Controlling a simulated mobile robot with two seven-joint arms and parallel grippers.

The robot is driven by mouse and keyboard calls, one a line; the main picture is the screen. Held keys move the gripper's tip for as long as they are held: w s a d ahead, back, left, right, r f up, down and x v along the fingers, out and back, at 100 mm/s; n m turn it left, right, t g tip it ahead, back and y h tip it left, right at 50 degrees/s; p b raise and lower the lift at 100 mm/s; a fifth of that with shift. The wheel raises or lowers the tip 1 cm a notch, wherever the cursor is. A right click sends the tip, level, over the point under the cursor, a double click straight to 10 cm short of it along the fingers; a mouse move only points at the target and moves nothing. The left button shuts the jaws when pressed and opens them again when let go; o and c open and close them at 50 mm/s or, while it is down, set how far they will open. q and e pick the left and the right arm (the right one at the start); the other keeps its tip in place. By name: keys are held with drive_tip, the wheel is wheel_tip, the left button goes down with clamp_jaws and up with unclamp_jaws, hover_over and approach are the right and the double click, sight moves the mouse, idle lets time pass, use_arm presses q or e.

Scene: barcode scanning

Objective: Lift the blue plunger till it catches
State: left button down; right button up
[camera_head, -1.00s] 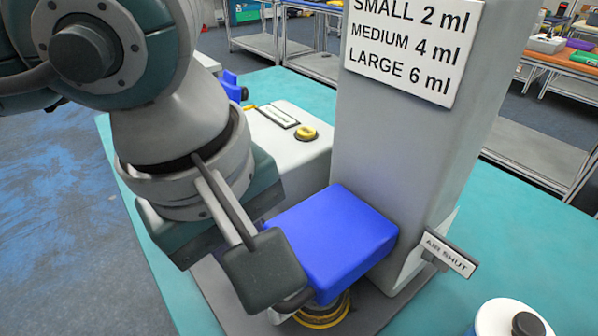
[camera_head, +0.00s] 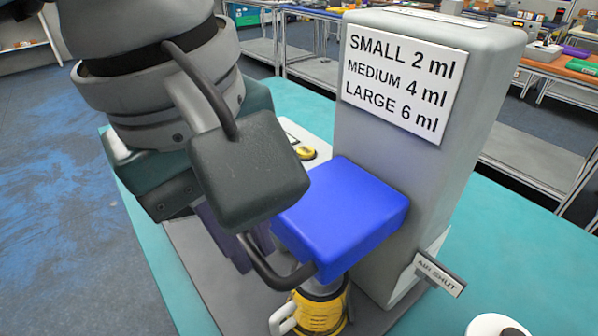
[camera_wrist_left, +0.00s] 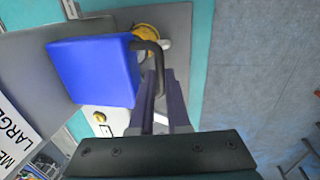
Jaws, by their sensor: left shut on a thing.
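The blue plunger block (camera_head: 342,215) juts from the grey column (camera_head: 400,170), with a dark loop handle (camera_head: 275,275) at its front left side. My left gripper (camera_head: 242,245) is at that handle, its palm hidden partly by the dark padded arm part in the head view. In the left wrist view, the narrow purple-grey fingers (camera_wrist_left: 161,78) are closed on the dark handle (camera_wrist_left: 157,60) beside the blue block (camera_wrist_left: 95,70). A yellow and grey cylinder (camera_head: 322,308) stands under the block. My right gripper is not in view.
The column carries a sign (camera_head: 405,80) listing small, medium and large volumes. An AIR SHUT tag (camera_head: 440,274) sticks out at its lower right. A white round object (camera_head: 495,326) is at the bottom right.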

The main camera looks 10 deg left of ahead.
use_arm(q)
wheel_tip(320, 180, up, 5)
drive_tip(key=shift+f+p, duration=0.2)
drive_tip(key=shift+p, duration=0.1)
drive_tip(key=c, duration=0.9)
unclamp_jaws()
drive_tip(key=shift+f, duration=0.1)
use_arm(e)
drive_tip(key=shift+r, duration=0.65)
use_arm(q)
drive_tip(key=r, duration=0.3)
drive_tip(key=s+r+b, duration=0.1)
drive_tip(key=r, duration=0.2)
drive_tip(key=a+r+b, duration=0.1)
drive_tip(key=r, duration=0.3)
drive_tip(key=shift+s, duration=0.2)
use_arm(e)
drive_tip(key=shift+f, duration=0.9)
use_arm(q)
drive_tip(key=shift+f, duration=0.1)
